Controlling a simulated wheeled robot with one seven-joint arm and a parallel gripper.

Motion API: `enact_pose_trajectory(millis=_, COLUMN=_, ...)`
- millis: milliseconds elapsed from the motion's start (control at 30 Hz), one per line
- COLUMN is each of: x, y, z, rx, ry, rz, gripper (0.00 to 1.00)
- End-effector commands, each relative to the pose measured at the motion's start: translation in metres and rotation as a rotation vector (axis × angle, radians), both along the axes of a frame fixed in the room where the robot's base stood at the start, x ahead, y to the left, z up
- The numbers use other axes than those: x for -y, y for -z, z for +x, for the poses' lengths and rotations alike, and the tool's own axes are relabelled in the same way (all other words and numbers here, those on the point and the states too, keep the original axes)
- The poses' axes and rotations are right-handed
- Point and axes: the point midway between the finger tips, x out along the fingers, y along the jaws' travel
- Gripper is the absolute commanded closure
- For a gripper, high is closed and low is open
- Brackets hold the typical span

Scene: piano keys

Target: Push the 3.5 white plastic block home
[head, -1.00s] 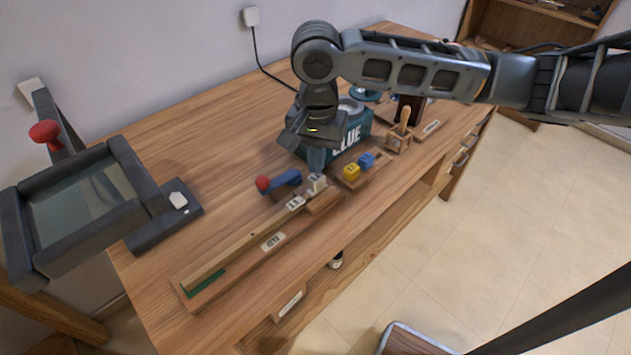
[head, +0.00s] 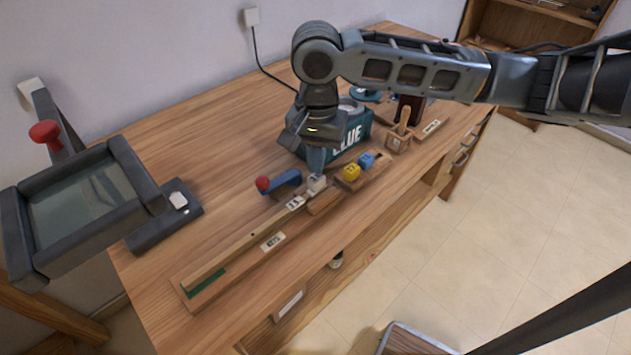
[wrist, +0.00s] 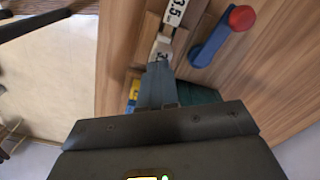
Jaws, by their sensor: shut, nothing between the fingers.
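The white block (head: 317,184) with a dark mark on top sits at the right end of the long wooden rail (head: 240,249). It also shows in the wrist view (wrist: 160,49). A white 3.5 label (head: 296,202) lies on the rail just left of the block; it shows in the wrist view too (wrist: 176,11). A green strip (head: 205,283) marks the rail's far left end. My gripper (head: 317,168) is shut and empty, pointing down with its tips at the block's right/back side. In the wrist view the tips (wrist: 157,68) are close against it; actual contact is unclear.
A blue lever with a red knob (head: 263,184) lies close behind the rail. Yellow (head: 351,171) and blue (head: 366,160) blocks sit in a tray to the right. A teal glue box (head: 352,135) stands behind my gripper.

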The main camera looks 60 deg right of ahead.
Motion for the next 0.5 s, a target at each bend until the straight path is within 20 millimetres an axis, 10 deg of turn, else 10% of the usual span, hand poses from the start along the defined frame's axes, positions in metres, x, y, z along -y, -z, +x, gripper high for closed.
enact_pose_trajectory(millis=500, x=-0.0001, y=0.0042, z=0.0, rx=0.0, ry=0.0, rz=0.0, gripper=1.0)
